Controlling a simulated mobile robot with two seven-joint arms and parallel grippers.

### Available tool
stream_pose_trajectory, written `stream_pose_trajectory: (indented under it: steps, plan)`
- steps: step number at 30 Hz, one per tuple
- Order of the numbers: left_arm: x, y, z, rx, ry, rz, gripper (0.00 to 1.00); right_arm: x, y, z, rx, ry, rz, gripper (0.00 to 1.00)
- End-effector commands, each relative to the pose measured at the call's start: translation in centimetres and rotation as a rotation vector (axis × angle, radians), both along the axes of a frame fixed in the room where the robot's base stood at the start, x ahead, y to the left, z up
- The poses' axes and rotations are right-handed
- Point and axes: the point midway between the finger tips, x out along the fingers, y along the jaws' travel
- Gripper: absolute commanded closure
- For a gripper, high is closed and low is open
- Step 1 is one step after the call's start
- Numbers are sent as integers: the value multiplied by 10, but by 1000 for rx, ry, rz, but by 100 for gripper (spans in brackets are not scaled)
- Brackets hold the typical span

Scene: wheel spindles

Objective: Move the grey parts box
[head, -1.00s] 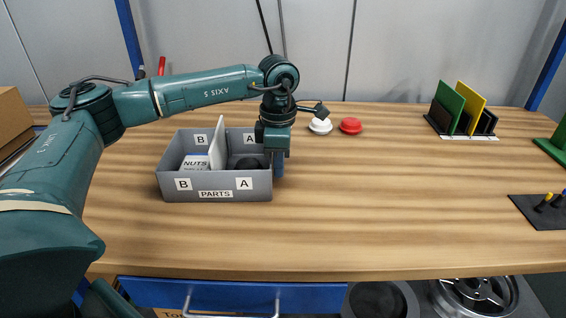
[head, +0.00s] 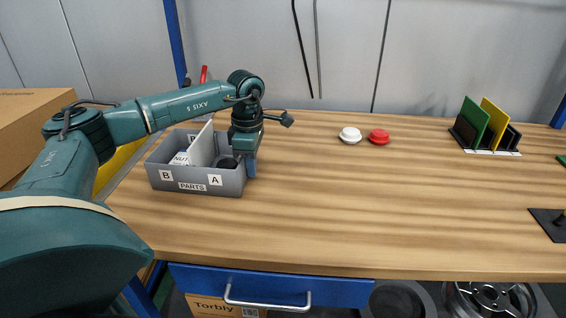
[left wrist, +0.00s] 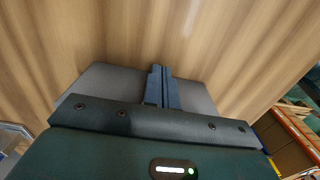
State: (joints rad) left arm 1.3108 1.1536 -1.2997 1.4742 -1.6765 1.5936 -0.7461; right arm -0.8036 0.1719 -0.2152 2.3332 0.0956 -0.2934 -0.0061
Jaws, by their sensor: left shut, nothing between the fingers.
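The grey parts box (head: 205,188) stands upright near the left end of the wooden workbench, with B, A and PARTS labels on its front. A white divider (head: 203,146) splits it. A white NUTS box (head: 181,159) is in the left part and a dark object (head: 227,163) in the right part. My left gripper (head: 251,168) points down just outside the box's right side, close against it; I cannot tell if it touches. Its blue fingers are shut together with nothing between them, also in the left wrist view (left wrist: 160,84). My right gripper is not in view.
A white button (head: 350,134) and a red button (head: 379,137) sit to the right at the back. A rack with green and yellow plates (head: 485,125) stands farther right. The middle of the workbench (head: 370,210) is clear. A cardboard box (head: 40,125) is beyond its left end.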

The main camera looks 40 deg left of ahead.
Motion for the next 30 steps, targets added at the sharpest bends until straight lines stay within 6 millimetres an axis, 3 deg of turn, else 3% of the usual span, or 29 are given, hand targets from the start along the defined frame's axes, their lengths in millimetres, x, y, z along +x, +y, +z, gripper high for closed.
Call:
stream_pose_trajectory:
  steps: [1, 6, 13, 18, 30]
  plan:
    - [-10, 17, 2, 2, 4, 8, 100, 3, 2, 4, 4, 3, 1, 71]
    - [-35, 61, 2, 3, 4, 9, 100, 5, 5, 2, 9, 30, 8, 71]
    - [-62, 107, 1, 3, 3, 5, 100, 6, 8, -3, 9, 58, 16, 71]
    - [-68, 119, 1, 1, 0, 1, 100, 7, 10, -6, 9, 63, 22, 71]
    - [-67, 117, 1, 1, 0, 0, 100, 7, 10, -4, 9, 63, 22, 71]
